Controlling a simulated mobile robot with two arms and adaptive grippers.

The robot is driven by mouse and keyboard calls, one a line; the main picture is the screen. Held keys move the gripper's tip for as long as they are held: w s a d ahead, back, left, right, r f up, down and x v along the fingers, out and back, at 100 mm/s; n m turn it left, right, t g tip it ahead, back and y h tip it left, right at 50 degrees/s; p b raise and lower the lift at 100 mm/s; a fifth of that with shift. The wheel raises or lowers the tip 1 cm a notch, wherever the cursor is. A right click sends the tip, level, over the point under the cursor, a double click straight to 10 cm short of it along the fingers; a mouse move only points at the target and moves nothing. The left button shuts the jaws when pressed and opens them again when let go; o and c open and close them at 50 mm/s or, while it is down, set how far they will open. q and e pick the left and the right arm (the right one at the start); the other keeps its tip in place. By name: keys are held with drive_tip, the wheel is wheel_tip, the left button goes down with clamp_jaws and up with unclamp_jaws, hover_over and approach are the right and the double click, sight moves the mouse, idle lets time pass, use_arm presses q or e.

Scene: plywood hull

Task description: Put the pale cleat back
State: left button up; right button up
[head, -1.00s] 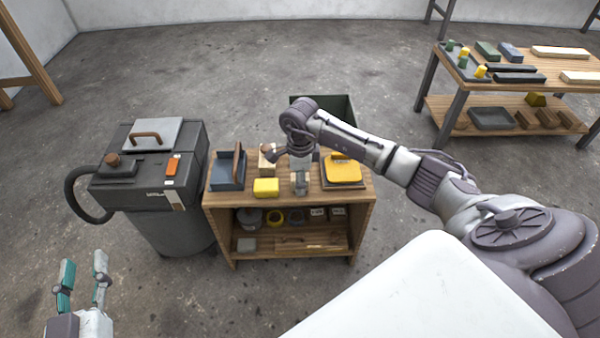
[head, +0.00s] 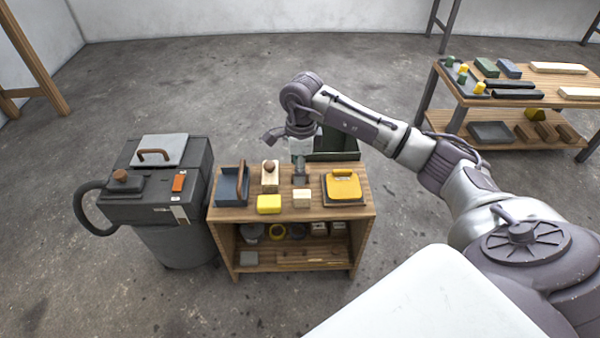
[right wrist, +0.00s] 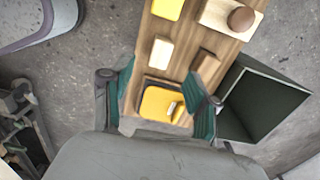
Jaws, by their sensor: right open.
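The pale cleat (head: 302,198), a small cream block, lies on the small wooden bench's top (head: 225,208), between a yellow block and the yellow-topped tool. In the right wrist view the pale cleat (right wrist: 160,52) lies beyond my fingertips, clear of them. My right gripper (head: 300,176) is over the bench's far half, behind the pale cleat and apart from it. It is open and empty, its teal fingers (right wrist: 165,78) spread wide. A second tan block (right wrist: 207,64) shows by one finger in the wrist view; my gripper hides it in the head view. My left gripper is out of view.
On the bench are a yellow block (head: 269,204), a knobbed wooden block (head: 270,179), a dark blue tray (head: 231,187) and a yellow-topped tool (head: 344,186). A dark green bin (head: 345,150) stands behind. A grey vacuum (head: 170,205) stands left.

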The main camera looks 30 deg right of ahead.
drive_tip(key=s+a+r+m+t+y, duration=0.15)
drive_tip(key=a+y, duration=0.45)
drive_tip(key=a, duration=0.7)
drive_tip(key=s+a+r+t+y, duration=0.15)
drive_tip(key=a+y, duration=0.45)
drive_tip(key=a, duration=0.6)
wheel_tip(320, 180, up, 13)
drive_tip(key=a+m+t+y, duration=0.3)
drive_tip(key=m+t+y, duration=0.2)
drive_tip(key=m+t, duration=0.55)
drive_tip(key=s+d+f+m+t+h, duration=0.15)
drive_tip(key=d+f+m+h, duration=0.25)
drive_tip(key=d+m+h, duration=0.65)
drive_tip(key=d+f+m+t+h, duration=0.2)
drive_tip(key=d+f+m+h, duration=0.3)
drive_tip(key=m, duration=1.1)
drive_tip(key=s+a+f+m+g, duration=0.1)
drive_tip(key=s+f+m+g, duration=0.6)
drive_tip(key=s+f+g, duration=0.2)
drive_tip(key=s+f, duration=0.2)
drive_tip(key=s, duration=0.2)
drive_tip(key=shift+s, duration=0.4)
